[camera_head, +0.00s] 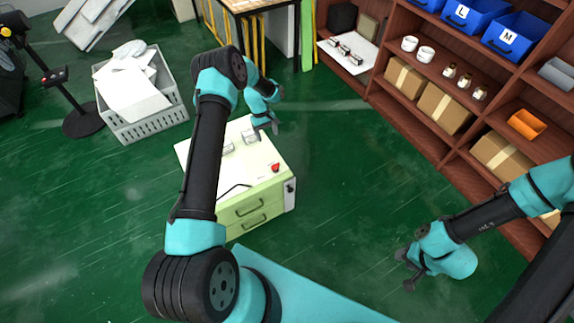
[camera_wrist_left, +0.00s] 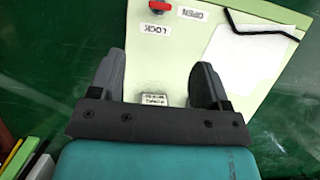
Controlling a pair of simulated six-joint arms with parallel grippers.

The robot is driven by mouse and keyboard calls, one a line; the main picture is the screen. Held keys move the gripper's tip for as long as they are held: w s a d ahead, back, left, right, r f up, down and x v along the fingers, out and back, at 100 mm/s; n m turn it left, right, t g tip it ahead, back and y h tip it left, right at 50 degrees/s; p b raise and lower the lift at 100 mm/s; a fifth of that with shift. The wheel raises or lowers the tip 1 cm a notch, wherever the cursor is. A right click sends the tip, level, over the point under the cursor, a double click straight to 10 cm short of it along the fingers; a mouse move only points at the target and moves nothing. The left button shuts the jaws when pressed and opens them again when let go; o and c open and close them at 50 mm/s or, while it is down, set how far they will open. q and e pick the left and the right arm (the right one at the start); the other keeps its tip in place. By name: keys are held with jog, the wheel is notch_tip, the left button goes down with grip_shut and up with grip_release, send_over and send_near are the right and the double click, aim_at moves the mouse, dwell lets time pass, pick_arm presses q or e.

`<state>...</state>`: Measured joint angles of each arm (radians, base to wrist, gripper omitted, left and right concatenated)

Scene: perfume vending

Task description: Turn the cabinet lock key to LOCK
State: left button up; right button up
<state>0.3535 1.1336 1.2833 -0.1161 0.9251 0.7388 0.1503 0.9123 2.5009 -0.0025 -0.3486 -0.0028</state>
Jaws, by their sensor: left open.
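The light green cabinet (camera_head: 256,205) stands on the floor in the middle of the head view, with two drawer handles on its front. Its red key (camera_head: 274,167) sits on the top near the right edge. In the left wrist view the red key (camera_wrist_left: 159,6) is at the upper edge, partly cut off, near the OPEN label (camera_wrist_left: 193,14) and the LOCK label (camera_wrist_left: 155,29). Which way it points is hard to tell. My left gripper (camera_wrist_left: 157,66) is open and empty above the cabinet top, apart from the key. My right gripper (camera_head: 405,270) is open and empty over the floor.
A black bent rod (camera_wrist_left: 255,32) and a white patch (camera_wrist_left: 250,52) are on the cabinet top. A grey crate (camera_head: 150,125) with white items is at left. Brown shelves (camera_head: 440,140) with blue bins (camera_head: 460,18) and boxes fill the right. The green floor between is clear.

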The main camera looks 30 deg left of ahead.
aim_at(275, 165)
dwell(0.3)
pick_arm(q)
jog(key=x, duration=1.7)
jog(key=shift+f, duration=0.25)
jog(key=c, duration=0.9)
